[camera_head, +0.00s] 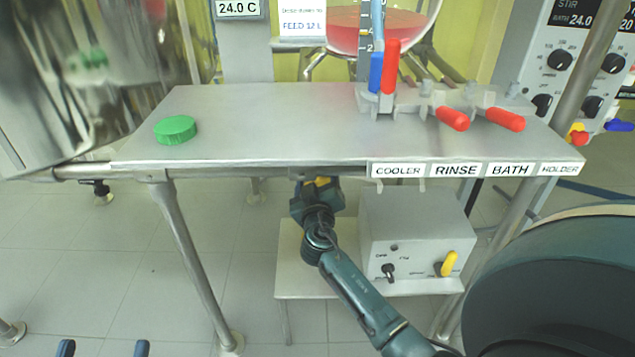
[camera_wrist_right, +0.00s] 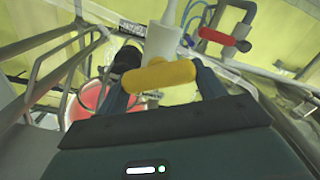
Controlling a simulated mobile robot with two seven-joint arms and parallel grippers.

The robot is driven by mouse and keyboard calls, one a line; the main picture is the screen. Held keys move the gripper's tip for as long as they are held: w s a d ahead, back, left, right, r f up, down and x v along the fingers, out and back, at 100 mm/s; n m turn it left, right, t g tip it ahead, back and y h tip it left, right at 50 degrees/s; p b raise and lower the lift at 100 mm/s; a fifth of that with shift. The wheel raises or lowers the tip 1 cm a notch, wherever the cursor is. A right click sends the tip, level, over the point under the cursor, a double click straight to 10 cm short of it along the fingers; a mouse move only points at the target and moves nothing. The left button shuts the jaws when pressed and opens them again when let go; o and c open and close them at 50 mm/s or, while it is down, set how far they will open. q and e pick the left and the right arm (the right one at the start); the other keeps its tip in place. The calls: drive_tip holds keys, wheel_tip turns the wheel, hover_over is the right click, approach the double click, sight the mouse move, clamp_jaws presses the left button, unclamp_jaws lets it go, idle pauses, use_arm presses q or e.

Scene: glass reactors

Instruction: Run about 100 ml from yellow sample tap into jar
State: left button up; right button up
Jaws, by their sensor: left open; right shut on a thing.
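The yellow tap handle (camera_wrist_right: 158,76) lies across the wrist view, below a white tap body (camera_wrist_right: 162,42). My right gripper (camera_wrist_right: 163,86) is shut on this handle. In the head view my right gripper (camera_head: 317,187) is under the steel table's front edge, with a bit of yellow (camera_head: 322,182) at its tip. My left gripper (camera_head: 103,348) shows only its two fingertips at the bottom left edge, wide apart, with bare floor between them. A green lid (camera_head: 176,130) lies on the table's left part. I see no jar in either view. The tap outlet and any flow are hidden.
The steel table (camera_head: 260,120) carries red-handled valves (camera_head: 452,118) at its right. A glass vessel (camera_head: 345,38) with red liquid stands behind. Below is a control box (camera_head: 415,235) with a yellow knob (camera_head: 446,263) on a low shelf. The floor at left is clear.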

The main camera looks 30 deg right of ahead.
drive_tip(key=n, duration=0.3)
drive_tip(key=shift+w+a, duration=0.1)
drive_tip(key=shift+n, duration=0.3)
use_arm(q)
drive_tip(key=shift+f, duration=0.1)
use_arm(e)
drive_tip(key=o, duration=1)
use_arm(q)
drive_tip(key=shift+s+f, duration=0.1)
use_arm(e)
drive_tip(key=shift+f, duration=0.1)
